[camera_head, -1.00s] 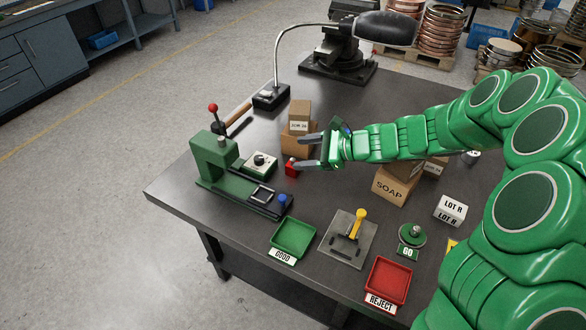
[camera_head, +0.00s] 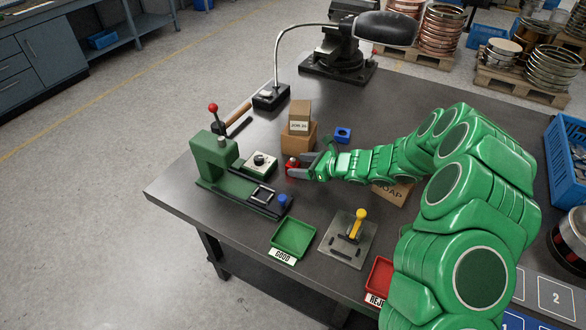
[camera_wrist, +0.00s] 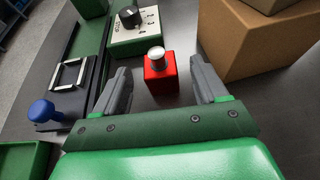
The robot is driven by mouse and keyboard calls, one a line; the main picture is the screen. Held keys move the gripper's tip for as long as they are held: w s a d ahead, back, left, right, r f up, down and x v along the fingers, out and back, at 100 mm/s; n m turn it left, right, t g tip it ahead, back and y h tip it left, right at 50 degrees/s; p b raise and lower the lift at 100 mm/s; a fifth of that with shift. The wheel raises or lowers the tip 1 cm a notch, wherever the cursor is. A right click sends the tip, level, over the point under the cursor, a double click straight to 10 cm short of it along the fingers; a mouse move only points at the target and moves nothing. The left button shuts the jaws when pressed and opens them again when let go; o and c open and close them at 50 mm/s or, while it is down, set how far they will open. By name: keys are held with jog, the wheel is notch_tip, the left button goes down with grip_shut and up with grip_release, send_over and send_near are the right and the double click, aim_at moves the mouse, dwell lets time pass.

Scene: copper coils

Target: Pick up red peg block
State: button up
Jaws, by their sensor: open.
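The red peg block (camera_wrist: 161,78) is a small red cube with a silver peg on top. It stands upright on the dark tabletop, and in the wrist view it lies ahead between my two grey fingers. My gripper (camera_wrist: 163,88) is open, one finger on each side of the block, with visible gaps on both sides. In the head view the red peg block (camera_head: 292,163) is partly hidden by my gripper (camera_head: 298,166), whose fingers reach around it from the right.
A cardboard box (camera_wrist: 262,45) stands close to the right finger. A dial box (camera_wrist: 138,27) is just behind the block. A green press with a blue-knobbed fixture (camera_head: 283,201) is to the left. The green GOOD tray (camera_head: 292,237) and a yellow-handled plate (camera_head: 348,240) are in front.

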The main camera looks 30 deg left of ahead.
aim_at(295, 164)
jog(key=shift+x, duration=1.7)
jog(key=c, duration=1.2)
